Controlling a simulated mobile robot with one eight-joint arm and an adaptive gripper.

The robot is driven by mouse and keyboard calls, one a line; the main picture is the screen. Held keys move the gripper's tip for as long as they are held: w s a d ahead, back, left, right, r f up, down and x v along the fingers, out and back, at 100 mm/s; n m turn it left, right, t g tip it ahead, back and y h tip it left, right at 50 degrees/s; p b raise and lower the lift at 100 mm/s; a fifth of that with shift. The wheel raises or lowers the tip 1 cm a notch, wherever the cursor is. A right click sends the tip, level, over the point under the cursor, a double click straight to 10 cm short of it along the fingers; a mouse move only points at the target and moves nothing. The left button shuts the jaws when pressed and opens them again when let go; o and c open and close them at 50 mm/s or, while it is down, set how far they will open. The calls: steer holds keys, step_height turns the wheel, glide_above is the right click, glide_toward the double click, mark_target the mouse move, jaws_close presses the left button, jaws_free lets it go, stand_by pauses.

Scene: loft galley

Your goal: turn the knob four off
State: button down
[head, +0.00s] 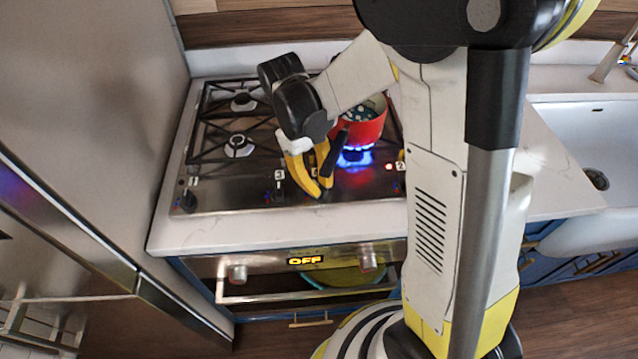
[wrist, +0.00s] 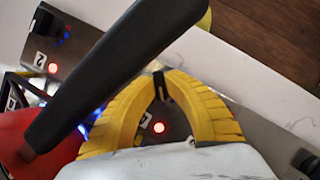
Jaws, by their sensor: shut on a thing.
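My gripper (head: 319,190) reaches down to the front strip of the stove, between the labels 3 and 2. In the wrist view, its yellow fingers (wrist: 161,84) are shut on a small black knob (wrist: 160,88), taken as knob four by its place. The fingers hide most of this knob in the head view, and its label is not readable. A red light (wrist: 159,127) glows behind it. A blue flame (head: 354,157) burns under a red pot (head: 362,124) on the burner behind my gripper.
The pot's black handle (wrist: 108,75) passes close beside my fingers. Knob two (wrist: 43,22) also has a red light near it. The oven display (head: 305,260) reads OFF. The white counter edge (head: 250,232) in front is clear.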

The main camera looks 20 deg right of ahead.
stand_by(0.3)
steer(key=c, duration=1.4)
jaws_free()
steer(key=v, duration=1.2)
steer(key=shift+s+r, duration=0.1)
